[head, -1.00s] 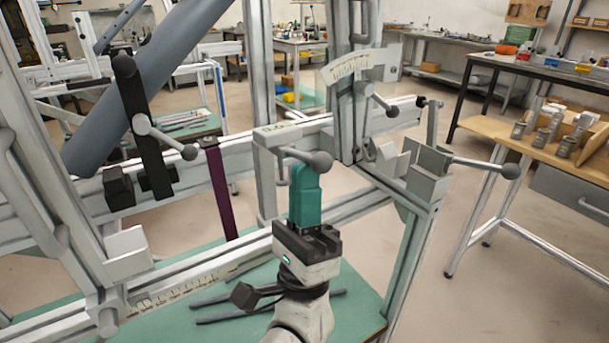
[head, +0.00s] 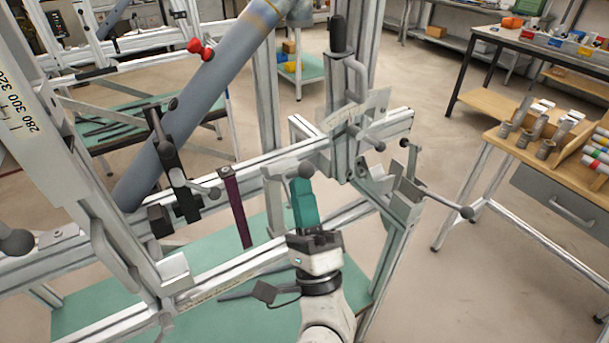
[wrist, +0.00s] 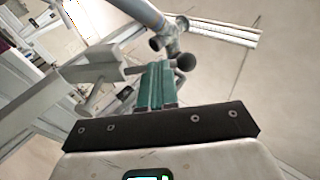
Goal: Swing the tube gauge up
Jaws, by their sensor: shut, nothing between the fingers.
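A light grey hinged-looking piece (head: 273,205), which I take to be the tube gauge, hangs down from the jig's rail, beside my gripper. A grey ball knob (head: 305,170) on a short handle sits at its top. My gripper (head: 300,184) has teal fingers that are shut and empty, pointing up just below the knob. In the wrist view the fingers (wrist: 153,68) point toward grey bars, and a ball knob (wrist: 186,62) shows to their right. I cannot tell whether the fingers touch the knob or the piece.
A thick blue-grey tube (head: 205,95) slants across the jig at left. A rod with a ball end (head: 466,212) sticks out at right. A bench with wooden trays (head: 500,140) stands farther right, with open floor before it.

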